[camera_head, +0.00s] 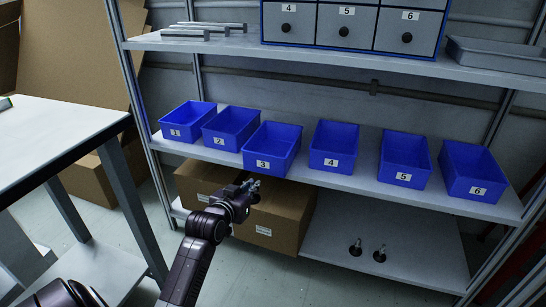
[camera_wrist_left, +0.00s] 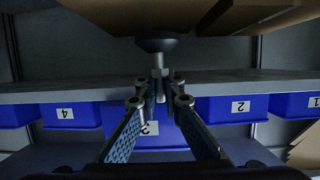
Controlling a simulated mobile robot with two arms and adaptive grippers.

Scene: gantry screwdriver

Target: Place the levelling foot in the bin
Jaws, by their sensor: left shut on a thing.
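My left gripper (camera_head: 254,184) is in front of the shelf unit, just below and in front of bin 3 (camera_head: 272,147). In the left wrist view the fingers (camera_wrist_left: 160,92) are shut on the metal stud of a levelling foot (camera_wrist_left: 156,45), whose round black base points away from the fingers. The held foot is hard to make out in the head view. Two more levelling feet, one (camera_head: 356,248) beside another (camera_head: 380,255), stand on the bottom shelf at the right. My right gripper is not in view.
Blue bin 1 (camera_head: 187,120), bin 2 (camera_head: 231,127), bin 4 (camera_head: 334,146), bin 5 (camera_head: 405,158) and bin 6 (camera_head: 474,172) share the middle shelf (camera_head: 310,179) with bin 3. Cardboard boxes (camera_head: 285,218) sit below. A white table (camera_head: 60,140) stands left.

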